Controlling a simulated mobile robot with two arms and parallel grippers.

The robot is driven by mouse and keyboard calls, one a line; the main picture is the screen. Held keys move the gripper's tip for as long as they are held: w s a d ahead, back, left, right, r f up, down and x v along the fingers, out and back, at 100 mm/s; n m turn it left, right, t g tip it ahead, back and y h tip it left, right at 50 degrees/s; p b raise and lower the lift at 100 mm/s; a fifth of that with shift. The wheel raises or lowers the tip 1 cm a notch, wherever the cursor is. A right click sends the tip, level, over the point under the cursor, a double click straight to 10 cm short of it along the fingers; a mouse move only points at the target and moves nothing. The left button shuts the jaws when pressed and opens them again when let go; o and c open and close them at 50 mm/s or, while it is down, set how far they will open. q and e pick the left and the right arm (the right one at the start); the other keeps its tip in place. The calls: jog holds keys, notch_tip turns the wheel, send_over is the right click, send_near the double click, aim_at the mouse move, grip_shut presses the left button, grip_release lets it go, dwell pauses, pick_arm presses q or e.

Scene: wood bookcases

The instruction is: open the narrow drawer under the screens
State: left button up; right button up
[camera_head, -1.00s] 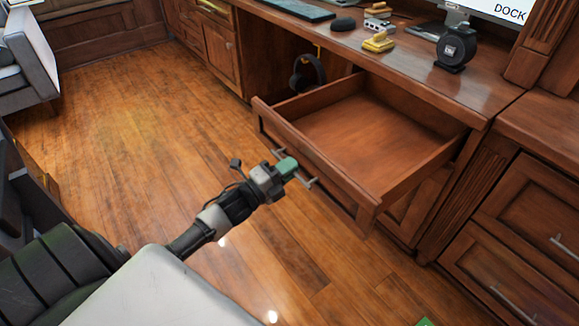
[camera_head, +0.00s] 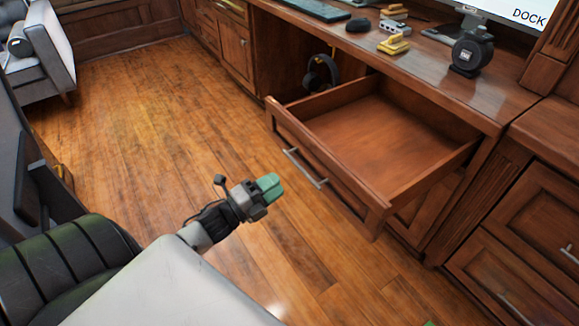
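The narrow drawer (camera_head: 325,168) under the desktop is pulled well out, and its wide inside is empty. Its bar handle (camera_head: 305,168) is on the front panel and nothing touches it. My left gripper (camera_head: 268,187), with green fingertips, is in front of the drawer, to the left of the handle and apart from it. Its fingertips look close together and hold nothing visible; the gap between them is not clear.
Headphones (camera_head: 321,73) hang under the desk. Closed drawers (camera_head: 535,225) stand at right. A grey armchair (camera_head: 40,55) is far left.

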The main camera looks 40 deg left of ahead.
pick_arm(q)
jog(key=v, duration=0.2)
jog(key=shift+s, duration=0.3)
pick_arm(e)
jog(key=shift+s+d+f+g, duration=0.15)
jog(key=shift+s+d+g, duration=0.05)
jog(key=shift+s+g, duration=0.25)
